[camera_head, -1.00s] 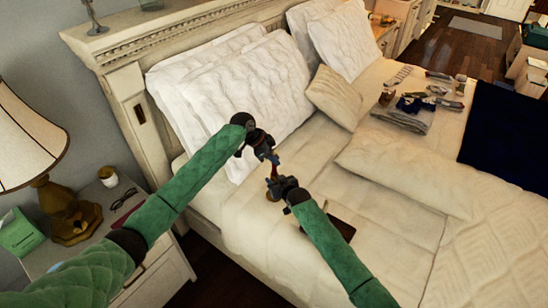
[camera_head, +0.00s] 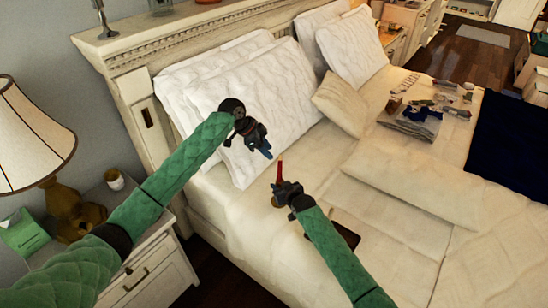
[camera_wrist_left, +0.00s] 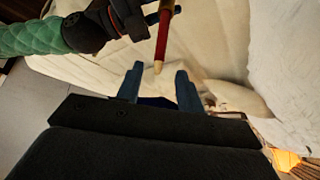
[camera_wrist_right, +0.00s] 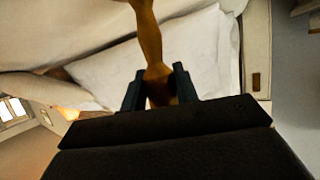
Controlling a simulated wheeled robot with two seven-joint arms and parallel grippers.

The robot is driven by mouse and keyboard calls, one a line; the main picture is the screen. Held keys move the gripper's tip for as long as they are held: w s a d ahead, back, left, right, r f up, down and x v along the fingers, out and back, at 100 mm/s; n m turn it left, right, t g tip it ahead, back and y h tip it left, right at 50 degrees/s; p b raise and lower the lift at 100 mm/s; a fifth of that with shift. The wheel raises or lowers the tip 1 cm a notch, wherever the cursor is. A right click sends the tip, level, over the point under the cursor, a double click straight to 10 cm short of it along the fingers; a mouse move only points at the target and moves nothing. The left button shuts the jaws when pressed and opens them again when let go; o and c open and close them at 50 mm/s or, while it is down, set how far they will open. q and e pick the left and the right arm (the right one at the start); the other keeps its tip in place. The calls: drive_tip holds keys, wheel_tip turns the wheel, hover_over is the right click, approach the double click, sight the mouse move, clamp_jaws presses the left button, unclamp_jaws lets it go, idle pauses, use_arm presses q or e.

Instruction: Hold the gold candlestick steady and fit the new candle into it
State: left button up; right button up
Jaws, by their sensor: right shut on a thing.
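A red candle (camera_head: 280,174) stands upright at the gold candlestick (camera_head: 275,201) above the bed. In the left wrist view the candle (camera_wrist_left: 162,38) has a pale tip, and a bit of gold shows at its lower end; how deep it sits cannot be seen. My right gripper (camera_head: 277,187) is shut on the candlestick; the right wrist view shows the gold stem (camera_wrist_right: 149,38) running between its fingers (camera_wrist_right: 160,85). My left gripper (camera_head: 264,152) is open and empty, up and left of the candle and apart from it. Its spread fingers (camera_wrist_left: 157,82) show in the left wrist view.
White pillows (camera_head: 270,100) and the headboard (camera_head: 140,75) are behind my left gripper. A dark flat item (camera_head: 340,234) lies by my right forearm. A nightstand (camera_head: 150,265) with a lamp (camera_head: 30,135) is at left. The bed's middle is largely clear.

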use_arm(q)
drive_tip(key=v, duration=0.3)
idle(0.4)
use_arm(e)
drive_tip(key=o, duration=1.2)
drive_tip(key=shift+c, duration=0.2)
